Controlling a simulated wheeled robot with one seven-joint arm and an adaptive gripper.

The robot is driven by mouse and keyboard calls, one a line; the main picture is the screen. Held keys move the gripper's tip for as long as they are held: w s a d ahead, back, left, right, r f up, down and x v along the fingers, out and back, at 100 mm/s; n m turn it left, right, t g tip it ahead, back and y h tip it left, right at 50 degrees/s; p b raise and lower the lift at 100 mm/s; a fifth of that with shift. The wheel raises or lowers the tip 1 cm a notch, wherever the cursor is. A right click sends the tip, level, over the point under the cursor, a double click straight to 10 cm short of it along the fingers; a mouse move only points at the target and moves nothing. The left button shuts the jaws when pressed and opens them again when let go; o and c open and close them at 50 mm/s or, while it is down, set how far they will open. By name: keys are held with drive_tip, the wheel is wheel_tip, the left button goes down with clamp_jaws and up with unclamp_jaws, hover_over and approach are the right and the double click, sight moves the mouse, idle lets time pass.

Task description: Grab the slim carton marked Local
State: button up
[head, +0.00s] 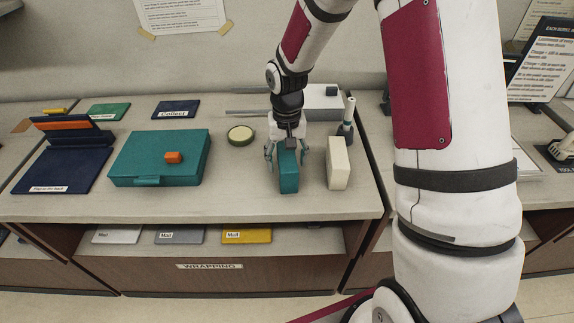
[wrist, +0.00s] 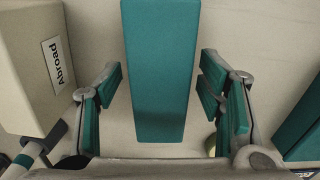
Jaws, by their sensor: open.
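A slim teal carton (head: 289,178) stands upright near the front edge of the counter; in the wrist view its plain top (wrist: 160,70) fills the middle. No Local label shows on the faces I see. My gripper (head: 287,152) is open, above and around the teal carton. In the wrist view, my teal-padded fingers (wrist: 163,98) lie on either side of it, with a gap on both sides. A slim cream carton (head: 338,164) stands just right of it; in the wrist view this carton (wrist: 28,75) is at the left and reads Abroad.
A teal box (head: 135,158) with an orange piece on it lies to the left. A round tin (head: 240,135) and a dark stamp-like object (head: 347,118) stand behind. A grey-white box (head: 322,104) is at the back.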

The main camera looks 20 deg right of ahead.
drive_tip(key=shift+f, duration=1.6)
drive_tip(key=c, duration=1.3)
drive_tip(key=shift+r, duration=0.1)
